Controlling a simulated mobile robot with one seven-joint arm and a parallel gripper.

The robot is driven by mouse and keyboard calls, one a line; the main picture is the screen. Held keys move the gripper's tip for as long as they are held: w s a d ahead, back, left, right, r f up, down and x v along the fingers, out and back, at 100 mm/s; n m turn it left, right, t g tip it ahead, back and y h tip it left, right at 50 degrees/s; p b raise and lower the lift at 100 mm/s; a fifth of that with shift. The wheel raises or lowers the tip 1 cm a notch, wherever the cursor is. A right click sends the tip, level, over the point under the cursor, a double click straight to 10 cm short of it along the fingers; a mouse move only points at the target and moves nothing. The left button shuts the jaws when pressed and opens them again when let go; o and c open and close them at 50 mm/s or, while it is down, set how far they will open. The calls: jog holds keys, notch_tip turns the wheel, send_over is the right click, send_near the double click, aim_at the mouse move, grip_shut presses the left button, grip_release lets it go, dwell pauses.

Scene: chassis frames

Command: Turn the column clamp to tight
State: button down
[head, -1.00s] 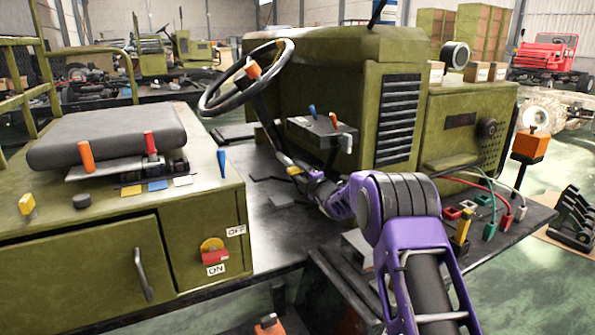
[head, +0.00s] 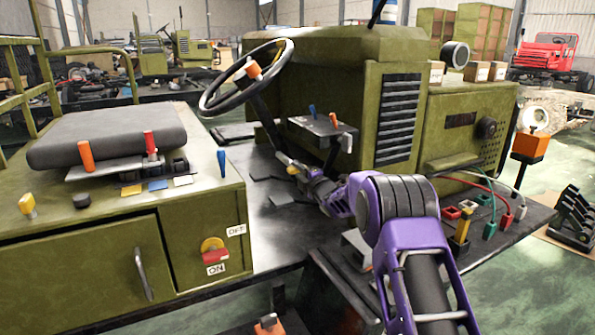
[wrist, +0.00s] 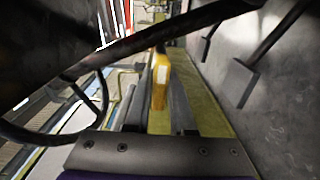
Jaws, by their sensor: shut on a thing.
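The column clamp's yellow lever (wrist: 160,82) lies between the two grey fingers of my gripper (wrist: 162,70) in the wrist view, with a pale patch on its face. My gripper is shut on it. In the head view, a small part of the yellow lever (head: 292,170) shows at the lower steering column, at the end of my purple arm. My wrist and fingers hide most of the clamp there, and its markings cannot be read. The black steering column (head: 262,115) rises to the steering wheel (head: 245,78).
A grey lever box (head: 322,128) with blue and orange levers stands right of the column. The seat (head: 105,135) and its control console are at left. Pedals (head: 270,180) lie on the dark floor near my gripper. The green hood (head: 330,60) stands behind.

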jog(key=m+b, duration=0.1)
jog(key=m, duration=0.2)
jog(key=shift+f, duration=0.1)
jog(key=m, duration=0.5)
jog(key=shift+m, duration=0.3)
jog(key=m, duration=0.4)
jog(key=shift+d, duration=0.1)
jog(key=m, duration=0.5)
jog(key=shift+p, duration=0.4)
jog(key=shift+m, duration=0.3)
jog(key=c, duration=0.8)
grip_release()
